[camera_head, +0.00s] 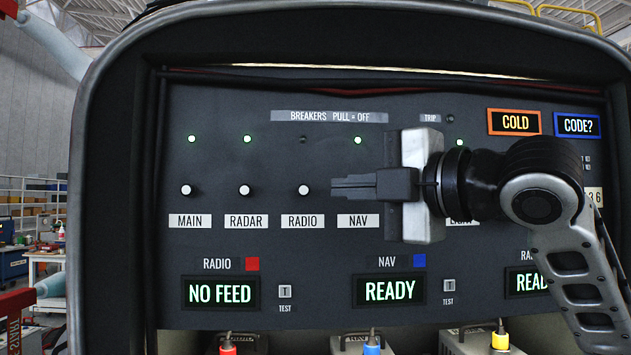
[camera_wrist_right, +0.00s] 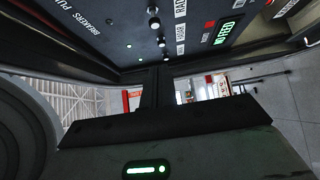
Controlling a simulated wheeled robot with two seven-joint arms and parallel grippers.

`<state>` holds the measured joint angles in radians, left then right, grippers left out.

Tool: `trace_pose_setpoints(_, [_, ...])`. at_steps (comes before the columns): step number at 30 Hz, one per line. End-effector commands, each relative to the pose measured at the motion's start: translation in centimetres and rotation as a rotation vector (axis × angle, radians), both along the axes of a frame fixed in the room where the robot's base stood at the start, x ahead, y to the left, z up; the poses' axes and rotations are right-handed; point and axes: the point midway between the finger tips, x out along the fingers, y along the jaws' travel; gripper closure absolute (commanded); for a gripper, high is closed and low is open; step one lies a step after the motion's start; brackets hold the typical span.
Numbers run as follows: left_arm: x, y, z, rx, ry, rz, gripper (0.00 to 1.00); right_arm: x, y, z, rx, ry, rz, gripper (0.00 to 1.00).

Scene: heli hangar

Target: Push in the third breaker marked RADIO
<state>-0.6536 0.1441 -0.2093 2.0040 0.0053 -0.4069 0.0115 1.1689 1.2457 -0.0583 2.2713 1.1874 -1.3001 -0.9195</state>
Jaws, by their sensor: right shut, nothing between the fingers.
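The RADIO breaker (camera_head: 304,190) is a white round knob, third in the row, above its RADIO label (camera_head: 303,221). The small lamp (camera_head: 303,139) above it is dark, while those over MAIN, RADAR and NAV glow green. My right gripper (camera_head: 335,187) is shut and empty, its fingertips pointing left, just right of the RADIO knob in the picture; whether they touch it cannot be told. The gripper covers the NAV knob. In the right wrist view the shut fingers (camera_wrist_right: 157,88) point at the panel's row of white knobs (camera_wrist_right: 160,41). My left gripper is not in view.
The MAIN (camera_head: 186,190) and RADAR (camera_head: 244,190) knobs stand left of RADIO. Below, the RADIO display (camera_head: 220,293) reads NO FEED and the NAV display (camera_head: 390,290) reads READY. Coloured plugs (camera_head: 227,347) line the bottom. The dark panel frame surrounds everything.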

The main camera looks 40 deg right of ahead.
Motion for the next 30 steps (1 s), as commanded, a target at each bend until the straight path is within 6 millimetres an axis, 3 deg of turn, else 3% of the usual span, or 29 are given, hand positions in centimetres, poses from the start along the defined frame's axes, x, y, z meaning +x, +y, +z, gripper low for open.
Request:
trace_pose_setpoints(8, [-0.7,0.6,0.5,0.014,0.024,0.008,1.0,6.0,1.3,0.2,0.002,0.005,0.004,1.0])
trace_pose_setpoints(12, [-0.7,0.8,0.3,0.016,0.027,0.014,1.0,7.8,-0.1,0.0,0.003,0.005,-0.002,1.0])
trace_pose_setpoints(18, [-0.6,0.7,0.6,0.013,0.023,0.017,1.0,9.0,-1.0,0.0,0.002,0.002,-0.001,1.0])
trace_pose_setpoints(30, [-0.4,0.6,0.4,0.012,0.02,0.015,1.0,9.1,-1.4,-0.1,0.001,0.001,-0.006,1.0])
